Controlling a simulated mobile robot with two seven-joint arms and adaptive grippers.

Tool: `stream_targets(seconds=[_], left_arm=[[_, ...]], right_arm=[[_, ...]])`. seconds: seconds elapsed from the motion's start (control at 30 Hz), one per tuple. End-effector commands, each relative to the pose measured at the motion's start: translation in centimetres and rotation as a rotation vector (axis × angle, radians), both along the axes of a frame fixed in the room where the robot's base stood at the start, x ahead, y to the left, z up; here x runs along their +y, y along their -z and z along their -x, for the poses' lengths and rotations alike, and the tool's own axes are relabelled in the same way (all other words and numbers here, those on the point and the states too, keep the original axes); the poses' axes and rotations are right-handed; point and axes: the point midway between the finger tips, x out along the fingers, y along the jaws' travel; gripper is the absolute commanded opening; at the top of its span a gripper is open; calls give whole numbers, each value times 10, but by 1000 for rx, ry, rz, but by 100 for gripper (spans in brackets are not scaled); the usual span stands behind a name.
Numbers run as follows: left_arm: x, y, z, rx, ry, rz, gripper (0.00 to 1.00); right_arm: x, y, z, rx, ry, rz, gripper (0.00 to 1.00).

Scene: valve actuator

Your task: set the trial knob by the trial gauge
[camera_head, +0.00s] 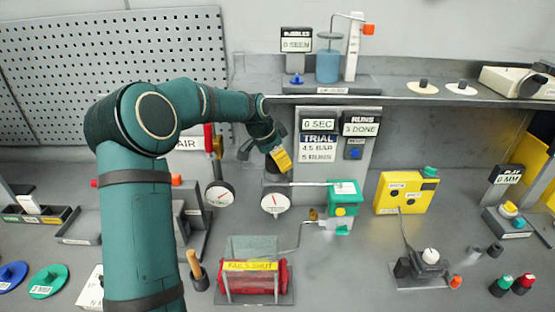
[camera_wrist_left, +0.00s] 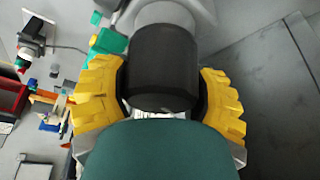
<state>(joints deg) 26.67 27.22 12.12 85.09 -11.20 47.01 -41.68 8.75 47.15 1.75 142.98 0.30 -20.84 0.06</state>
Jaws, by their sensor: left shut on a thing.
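My left gripper (camera_head: 280,158) reaches from above to a black knob above the trial gauge (camera_head: 275,201). In the left wrist view its yellow fingers (camera_wrist_left: 160,98) are shut on both sides of the black knob (camera_wrist_left: 162,62), which has a grey round body behind it. In the head view the gripper hides most of the knob. The gauge has a white dial; its reading is too small to tell. The trial sign (camera_head: 319,146) reads 4.5 bar and 5 runs. My right gripper is not in view.
A green-topped actuator (camera_head: 344,197) stands right of the gauge. A second gauge (camera_head: 219,194) is to its left. A red cylinder (camera_head: 239,283) labelled "fails shut" sits in front. A yellow box (camera_head: 405,192) stands further right. A shelf (camera_head: 430,92) runs behind.

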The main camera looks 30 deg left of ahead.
Motion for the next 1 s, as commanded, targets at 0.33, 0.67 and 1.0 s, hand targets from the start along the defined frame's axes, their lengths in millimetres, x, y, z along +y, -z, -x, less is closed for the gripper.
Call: stream_targets(seconds=[0.33, 0.67, 1.0], left_arm=[[0, -3, -1, -6, -3, -1, 94], [4, -18, 5, -7, -3, -2, 94], [15, -81, 27, -9, -3, -3, 94]], right_arm=[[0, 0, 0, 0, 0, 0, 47], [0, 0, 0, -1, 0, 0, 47], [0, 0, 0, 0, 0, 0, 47]])
